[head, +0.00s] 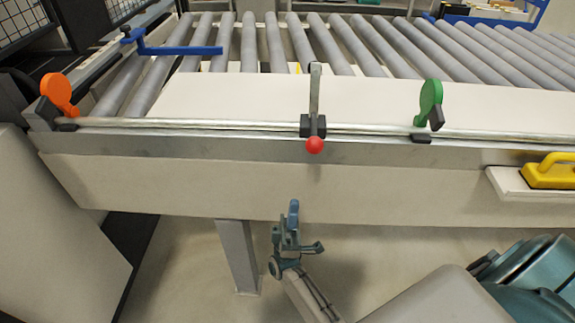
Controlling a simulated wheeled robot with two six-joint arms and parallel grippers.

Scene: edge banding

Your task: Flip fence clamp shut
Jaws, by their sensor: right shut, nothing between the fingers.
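A clamp with a dark block and a red ball knob (315,145) sits on the metal fence rail (225,124) at the middle of the table's front edge. Its grey metal bar (315,88) stands up behind the knob. I cannot tell from this view whether the clamp is locked. My right gripper (293,210) is below and a little left of the knob, in front of the table's front panel. It is shut and empty, and apart from the clamp. My left gripper is out of view.
An orange disc lever (58,93) stands at the rail's left end and a green one (430,98) right of the clamp. A yellow handled block (551,171) rests on a ledge at the right. Grey rollers (275,45) lie behind the pale board (235,97).

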